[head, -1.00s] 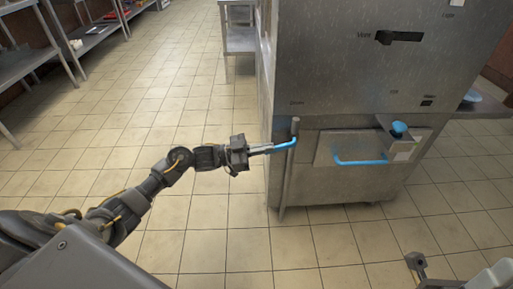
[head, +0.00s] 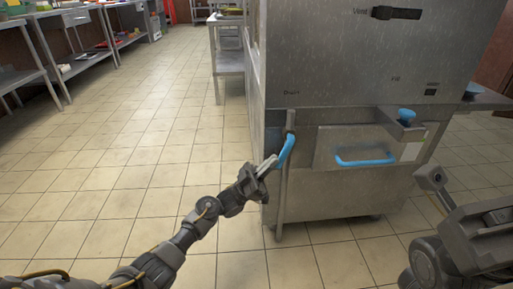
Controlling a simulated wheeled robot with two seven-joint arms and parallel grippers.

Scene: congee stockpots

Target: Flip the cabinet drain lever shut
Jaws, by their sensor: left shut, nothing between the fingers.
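The steel cabinet (head: 345,75) stands right of centre. The drain lever (head: 287,150) is a blue handle at the cabinet's left front corner, on a vertical pipe (head: 283,195) under a small "Drain" label. The lever points down and slightly left. My left gripper (head: 267,164) is at the lever's lower end, with its fingers shut and nothing between them. The fingertips are touching the lever or very close to it; I cannot tell which. My right arm shows at the lower right, but its gripper fingers are not visible.
A blue drawer handle (head: 365,160) and a blue knob (head: 407,115) are on the cabinet front to the right. A black vent slider (head: 396,13) is higher up. Steel shelving (head: 92,65) lines the left wall. The tiled floor left of the cabinet is clear.

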